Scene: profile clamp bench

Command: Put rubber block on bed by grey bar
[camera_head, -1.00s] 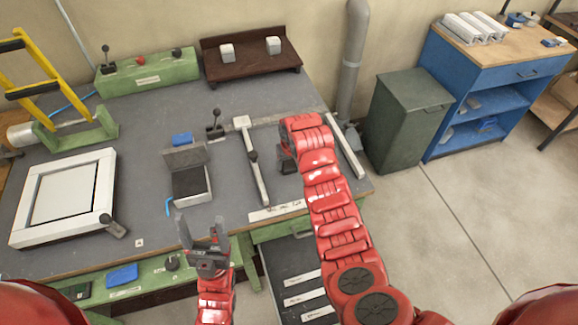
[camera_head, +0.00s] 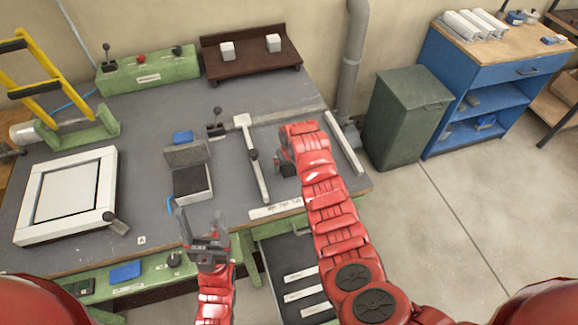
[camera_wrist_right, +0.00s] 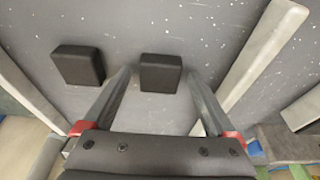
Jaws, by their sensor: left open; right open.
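Two dark rubber blocks lie on the speckled grey bed in the right wrist view: one block (camera_wrist_right: 160,73) shows between and just beyond the fingertips, the other block (camera_wrist_right: 78,66) sits to its left. My right gripper (camera_wrist_right: 165,85) is open and empty above the bed (camera_wrist_right: 185,28). In the head view the red arm hides most of this gripper (camera_head: 286,163). A pale grey bar (camera_wrist_right: 262,55) runs right of the fingers; a bar (camera_head: 343,143) also shows in the head view, right of the arm. My left gripper (camera_head: 203,225) is open and empty near the bench's front edge.
A grey bar with a crosspiece (camera_head: 252,160) lies left of my right arm. An open dark-lined box (camera_head: 192,182), a white frame (camera_head: 67,193) and a small lever (camera_head: 216,125) stand further left. A brown shelf (camera_head: 250,62) holds two pale blocks at the back.

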